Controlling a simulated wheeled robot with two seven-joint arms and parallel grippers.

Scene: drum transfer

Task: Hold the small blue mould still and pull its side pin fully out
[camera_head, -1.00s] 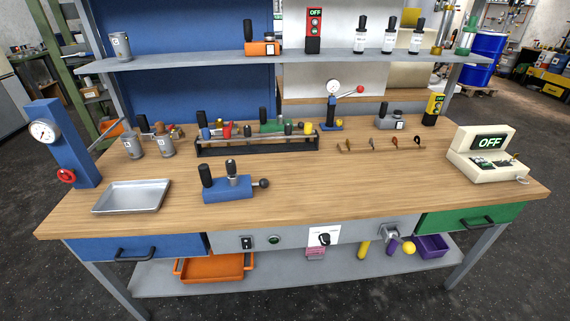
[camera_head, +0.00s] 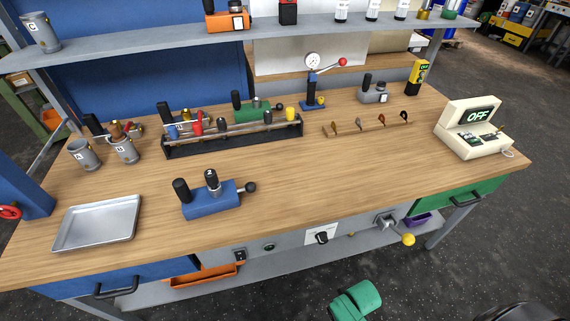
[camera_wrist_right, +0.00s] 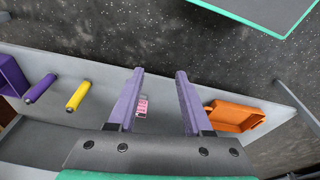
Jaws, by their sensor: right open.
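The small blue mould (camera_head: 212,203) stands on the wooden bench top, left of centre in the head view. It has a black upright grip at its left and a metal cylinder on top. Its side pin, with a black ball knob (camera_head: 250,187), sticks out of the right side. My right gripper (camera_wrist_right: 160,74) shows in the right wrist view with its two purple fingers apart and nothing between them at hand. It faces the lower shelf, away from the mould. A green part of my right arm shows at the bottom of the head view. My left gripper is out of view.
A metal tray (camera_head: 72,237) lies left of the mould. A black rack (camera_head: 180,151) of tools stands behind it, with grey cups (camera_head: 84,156) at the left. The bench right of the mould is clear up to the white OFF device (camera_head: 452,130). An orange bin (camera_wrist_right: 236,113) sits on the lower shelf.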

